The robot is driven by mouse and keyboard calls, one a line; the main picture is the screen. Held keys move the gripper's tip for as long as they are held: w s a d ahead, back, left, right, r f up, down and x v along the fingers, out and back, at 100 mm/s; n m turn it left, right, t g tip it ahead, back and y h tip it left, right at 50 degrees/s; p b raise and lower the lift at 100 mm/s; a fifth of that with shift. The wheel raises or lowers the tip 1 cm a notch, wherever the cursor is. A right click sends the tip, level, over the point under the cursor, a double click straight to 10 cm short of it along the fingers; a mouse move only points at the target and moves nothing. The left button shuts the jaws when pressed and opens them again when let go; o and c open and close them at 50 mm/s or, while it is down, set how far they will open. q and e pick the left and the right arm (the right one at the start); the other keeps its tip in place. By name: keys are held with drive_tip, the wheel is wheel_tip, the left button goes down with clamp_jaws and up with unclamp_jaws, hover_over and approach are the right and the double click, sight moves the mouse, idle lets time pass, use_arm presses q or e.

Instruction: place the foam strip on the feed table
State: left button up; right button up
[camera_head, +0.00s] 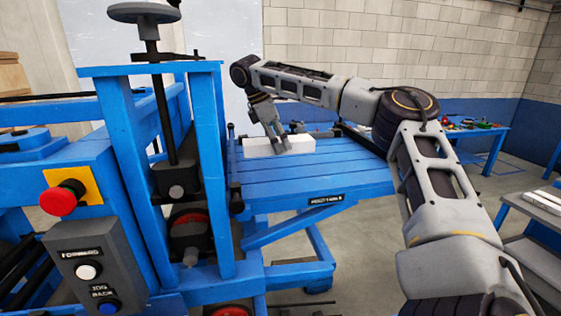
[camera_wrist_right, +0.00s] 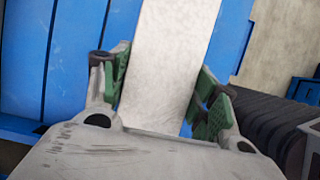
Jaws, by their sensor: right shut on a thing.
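The white foam strip (camera_head: 298,145) lies level at the far part of the blue slatted feed table (camera_head: 300,183). It is on or just above the slats; I cannot tell whether it touches them. My right gripper (camera_head: 273,140) reaches down onto the strip from above and is shut on it. In the right wrist view, the strip (camera_wrist_right: 172,52) runs between the gripper's green-padded fingers (camera_wrist_right: 163,98), with blue table slats beside it. My left gripper is in neither view.
The blue machine frame (camera_head: 208,170) with its vertical screw stands left of the table. A control box (camera_head: 95,268) and red stop button (camera_head: 60,199) are at the front left. A grey rack (camera_head: 540,235) is at the right. The table's near slats are bare.

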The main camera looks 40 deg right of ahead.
sight(269, 140)
drive_tip(key=shift+f, duration=1.2)
drive_tip(key=shift+s+f, duration=0.1)
drive_tip(key=shift+f, duration=2)
drive_tip(key=o, duration=1)
drive_tip(key=shift+f, duration=0.1)
drive_tip(key=shift+o, duration=0.2)
drive_tip(key=shift+v, duration=6.15)
